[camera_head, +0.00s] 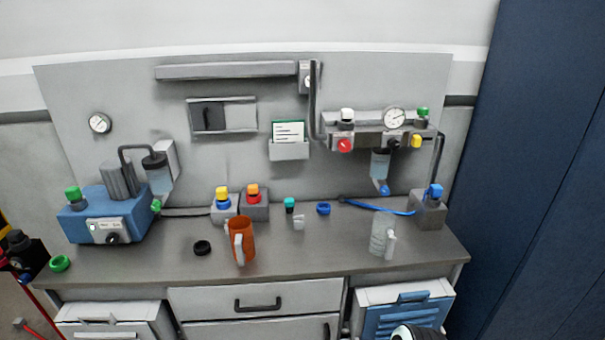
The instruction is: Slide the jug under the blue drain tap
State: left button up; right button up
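A clear jug (379,237) with a pale handle stands upright at the right of the bench top, below and in front of a blue drain tap (383,188). The tap hangs under a clear filter bowl (380,163) on the wall panel. From this angle I cannot tell whether the jug is directly under the tap. An orange jug (245,241) with a pale handle stands upright left of the bench's middle. Neither of my grippers is in view, and nothing touches either jug.
The bench top (320,255) is clear between the jugs. A blue hose (375,206) runs behind the clear jug to a grey box (429,213). A black ring (202,248) lies left of the orange jug. A blue machine (104,218) stands at the left.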

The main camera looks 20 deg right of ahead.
aim_at(383, 239)
jog(key=z, duration=1.25)
